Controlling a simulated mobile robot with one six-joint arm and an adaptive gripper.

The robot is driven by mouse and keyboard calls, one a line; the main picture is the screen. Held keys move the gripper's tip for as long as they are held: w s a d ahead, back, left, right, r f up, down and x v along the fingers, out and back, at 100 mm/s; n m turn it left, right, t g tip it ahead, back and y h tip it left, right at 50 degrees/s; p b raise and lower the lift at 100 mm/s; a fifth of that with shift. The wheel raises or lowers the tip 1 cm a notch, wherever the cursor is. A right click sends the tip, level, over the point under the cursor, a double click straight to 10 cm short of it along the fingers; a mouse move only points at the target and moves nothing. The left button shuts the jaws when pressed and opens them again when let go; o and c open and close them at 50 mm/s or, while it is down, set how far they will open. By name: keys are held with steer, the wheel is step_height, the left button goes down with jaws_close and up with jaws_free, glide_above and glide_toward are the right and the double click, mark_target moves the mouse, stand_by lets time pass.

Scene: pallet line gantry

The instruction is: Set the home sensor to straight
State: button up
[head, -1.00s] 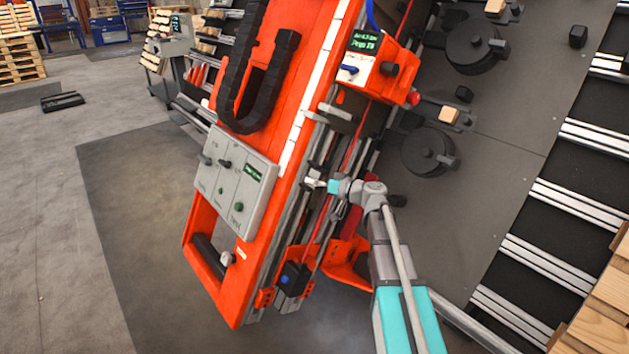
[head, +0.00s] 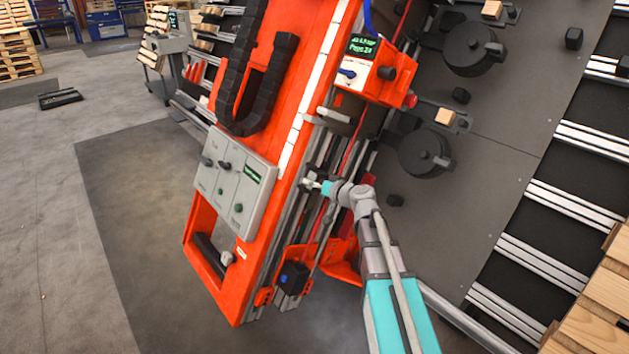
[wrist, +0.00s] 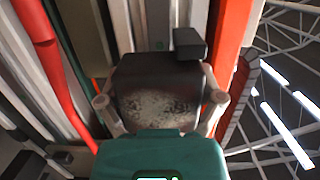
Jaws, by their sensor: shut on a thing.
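My gripper (head: 312,186) is at the rails beside the orange gantry beam (head: 310,95) in the head view. In the wrist view my gripper (wrist: 160,106) has a finger on each side of a dark block (wrist: 150,75) with a worn grey face, and is shut on it. A small black box (wrist: 190,43) sits at the block's upper right. This block may be the home sensor; no label shows. In the head view the gripper and rails hide it, and its tilt cannot be told.
A grey control panel (head: 232,180) is left of my gripper. An orange box with a green display (head: 362,45) is above. A black box with a blue button (head: 293,278) is below on the rails. A red cable (wrist: 55,80) runs close on the left in the wrist view.

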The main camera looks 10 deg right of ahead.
steer(key=o, duration=0.9)
steer(key=shift+c, duration=0.2)
steer(key=shift+w+f+n+y+b, duration=0.15)
steer(key=shift+n+y+b, duration=0.15)
steer(key=shift+y+b, duration=0.15)
